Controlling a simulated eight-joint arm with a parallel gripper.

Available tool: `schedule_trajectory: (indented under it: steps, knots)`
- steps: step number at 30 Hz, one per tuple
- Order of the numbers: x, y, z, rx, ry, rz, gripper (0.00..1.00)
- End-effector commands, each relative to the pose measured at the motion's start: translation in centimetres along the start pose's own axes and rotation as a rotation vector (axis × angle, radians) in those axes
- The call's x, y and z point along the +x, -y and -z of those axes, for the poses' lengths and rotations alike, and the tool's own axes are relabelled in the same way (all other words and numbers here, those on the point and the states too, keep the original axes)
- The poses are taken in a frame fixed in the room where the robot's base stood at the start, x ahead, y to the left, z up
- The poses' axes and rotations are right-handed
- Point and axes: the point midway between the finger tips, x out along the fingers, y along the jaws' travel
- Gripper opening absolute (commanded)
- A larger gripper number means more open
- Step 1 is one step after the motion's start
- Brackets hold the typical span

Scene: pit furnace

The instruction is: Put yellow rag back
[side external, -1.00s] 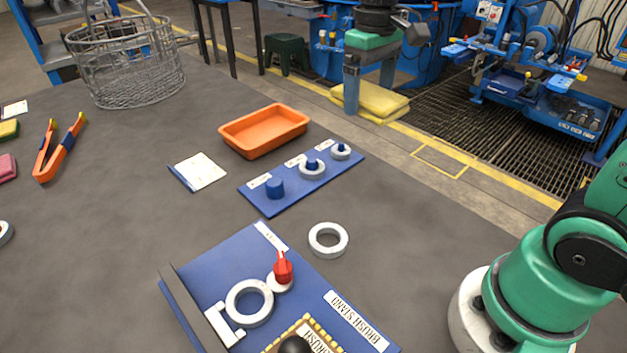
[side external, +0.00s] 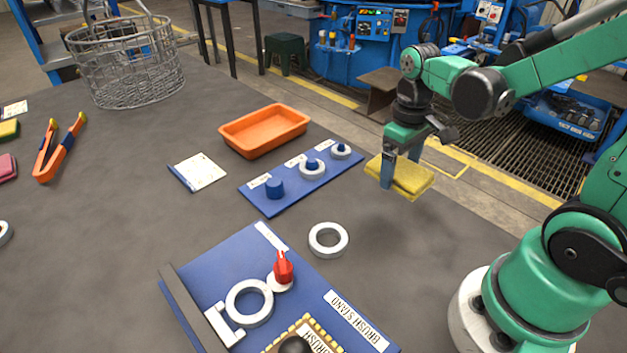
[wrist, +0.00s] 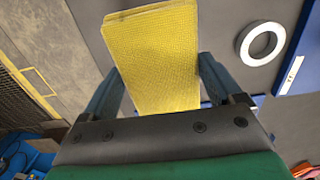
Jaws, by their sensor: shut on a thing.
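The yellow rag (side external: 408,178) is a folded, flat, textured cloth. My gripper (side external: 396,172) is shut on it and holds it above the grey table, near the table's right edge and right of the blue peg board. In the wrist view the rag (wrist: 152,58) lies between the two blue fingers of my gripper (wrist: 158,92) and extends away from them. Part of the rag is hidden behind a finger in the side view.
The blue peg board (side external: 262,203) with rings and an orange tray (side external: 264,130) stand left of the rag. A white ring (side external: 328,240) lies on the table. The blue brush stand (side external: 215,270) is in front. Bare table (side external: 420,260) lies below the rag.

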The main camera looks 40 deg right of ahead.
Motion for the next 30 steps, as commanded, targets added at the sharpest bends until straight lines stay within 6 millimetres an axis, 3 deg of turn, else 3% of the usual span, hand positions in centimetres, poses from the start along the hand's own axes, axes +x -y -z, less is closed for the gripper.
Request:
schedule_trajectory:
  steps: [4,11,21,30]
  knots:
    - [2.1,0.0,0.1,0.0,0.0,0.0,0.44]
    - [3.4,0.0,0.1,0.0,0.0,0.0,0.44]
    - [6.8,0.0,0.2,0.0,0.0,0.0,0.44]
    - [7.1,0.0,0.2,0.0,0.0,0.0,0.44]
